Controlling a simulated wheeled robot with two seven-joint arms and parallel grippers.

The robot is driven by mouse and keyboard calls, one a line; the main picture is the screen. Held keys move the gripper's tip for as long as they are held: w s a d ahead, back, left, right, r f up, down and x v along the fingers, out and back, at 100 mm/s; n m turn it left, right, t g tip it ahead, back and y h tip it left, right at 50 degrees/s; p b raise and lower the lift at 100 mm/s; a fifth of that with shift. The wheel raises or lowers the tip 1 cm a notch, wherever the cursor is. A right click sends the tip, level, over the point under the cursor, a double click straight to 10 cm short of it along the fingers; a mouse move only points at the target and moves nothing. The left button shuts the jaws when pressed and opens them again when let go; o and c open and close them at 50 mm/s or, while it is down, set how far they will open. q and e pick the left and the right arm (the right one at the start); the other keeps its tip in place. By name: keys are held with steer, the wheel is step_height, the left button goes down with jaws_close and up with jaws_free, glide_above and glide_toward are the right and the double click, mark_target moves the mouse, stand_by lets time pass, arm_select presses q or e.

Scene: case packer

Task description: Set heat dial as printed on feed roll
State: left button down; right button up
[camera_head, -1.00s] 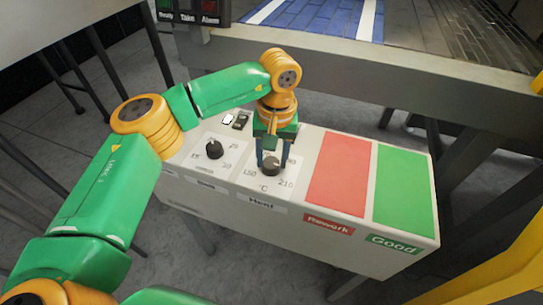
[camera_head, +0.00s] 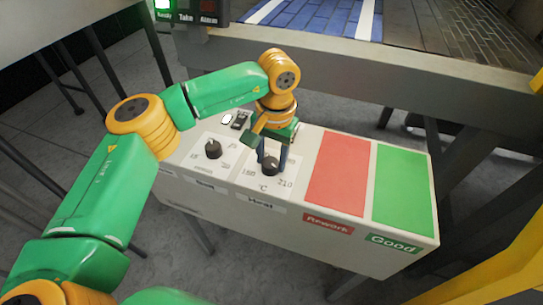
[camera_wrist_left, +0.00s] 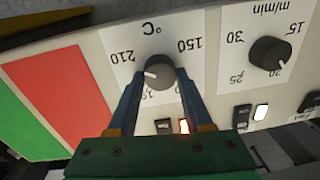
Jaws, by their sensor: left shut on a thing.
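The heat dial (camera_head: 270,167) is a dark round knob on a white panel marked °C, above the "Heat" label. It also shows in the left wrist view (camera_wrist_left: 159,71), between 210 and 150. Its pale pointer mark faces left there, on the 210 side; numbers below it are partly hidden by the fingers. My left gripper (camera_head: 271,160) points down at the dial and is shut on it, one finger on each side in the wrist view (camera_wrist_left: 159,82). The feed roll's print is not visible. My right gripper is not in view.
A second knob (camera_head: 213,149), marked m/min, stands left of the heat dial. Small switches (camera_head: 239,120) sit behind the dials. A red Rework area (camera_head: 337,174) and a green Good area (camera_head: 403,190) lie right. A conveyor frame (camera_head: 350,62) runs behind.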

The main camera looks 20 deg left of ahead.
mark_target(273, 162)
arm_select(q)
steer(key=shift+c, duration=1.6)
jaws_free()
steer(key=r, duration=0.7)
steer(key=shift+s+d+b, duration=0.1)
steer(key=shift+d+b, duration=0.15)
steer(key=shift+b, duration=0.15)
